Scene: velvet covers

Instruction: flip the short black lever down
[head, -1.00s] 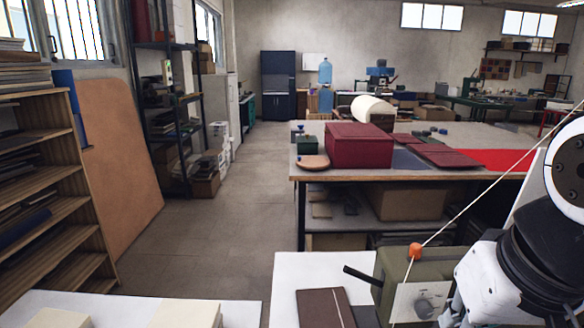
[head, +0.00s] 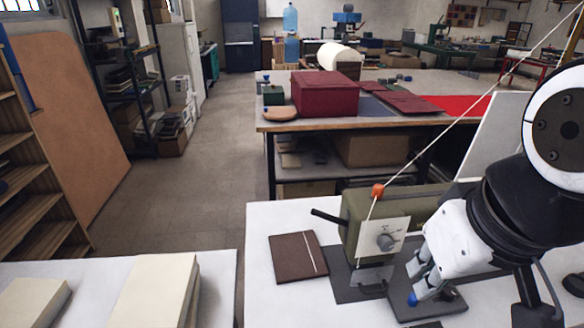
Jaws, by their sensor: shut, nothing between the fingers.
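A short black lever (head: 328,217) sticks out to the left from the upper left side of an olive-green machine (head: 350,232), its free end slightly raised. The machine has a pale front plate with a grey knob (head: 385,241) and an orange piece on top with a cord. The exact fingertips are hard to make out.
A brown book cover (head: 298,257) lies on the white table (head: 262,225) left of the machine. Cream blocks (head: 150,290) lie on another pale table at the lower left. The cord (head: 450,130) rises to the upper right. Space around the lever's free end looks clear.

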